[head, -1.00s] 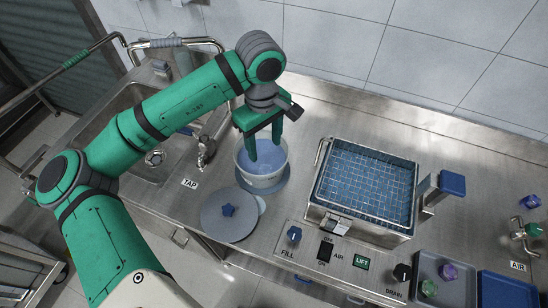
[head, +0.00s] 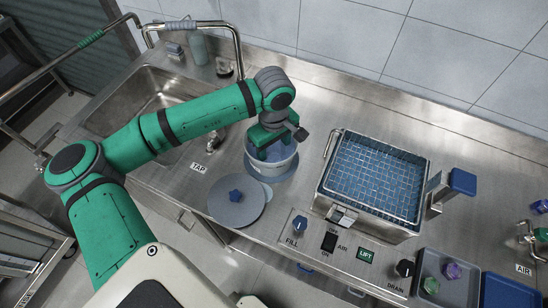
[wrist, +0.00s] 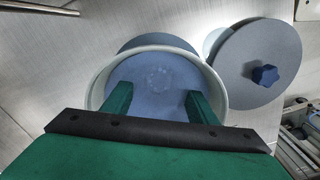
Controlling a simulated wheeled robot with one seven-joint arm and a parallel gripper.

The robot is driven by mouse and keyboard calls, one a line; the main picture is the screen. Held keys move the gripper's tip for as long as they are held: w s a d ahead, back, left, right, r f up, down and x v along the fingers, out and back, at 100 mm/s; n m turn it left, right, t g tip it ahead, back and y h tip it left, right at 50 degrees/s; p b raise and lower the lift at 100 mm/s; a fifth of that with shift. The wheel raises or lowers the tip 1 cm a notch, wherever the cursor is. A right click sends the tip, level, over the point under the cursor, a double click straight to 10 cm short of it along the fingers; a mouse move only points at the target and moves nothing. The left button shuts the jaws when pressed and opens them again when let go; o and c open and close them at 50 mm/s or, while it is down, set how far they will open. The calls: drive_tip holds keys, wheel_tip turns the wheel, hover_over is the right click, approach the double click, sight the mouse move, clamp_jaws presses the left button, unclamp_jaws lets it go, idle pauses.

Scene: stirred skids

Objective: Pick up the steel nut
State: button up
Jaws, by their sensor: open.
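I cannot clearly make out a steel nut in either view. A pale round pot (head: 289,166) stands on a blue-grey disc and holds something blue, which may be liquid. In the wrist view, the pot (wrist: 221,82) shows a faint, pale, mottled patch (wrist: 157,76) on the blue; I cannot tell what it is. My gripper (head: 271,153) is over the pot with its fingers reaching down inside the rim. In the wrist view, my gripper (wrist: 157,93) is open, its two green fingers apart, with nothing seen between them.
A grey lid (head: 222,212) with a blue star knob lies in front of the pot. A metal mesh basket (head: 378,178) over blue stands to the right. A sink (head: 150,95) is at left. Control knobs and small trays (head: 447,262) line the front right.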

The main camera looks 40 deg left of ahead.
drive_tip(key=shift+f, duration=0.1)
drive_tip(key=shift+c, duration=0.3)
drive_tip(key=shift+w, duration=0.15)
drive_tip(key=c, duration=1.2)
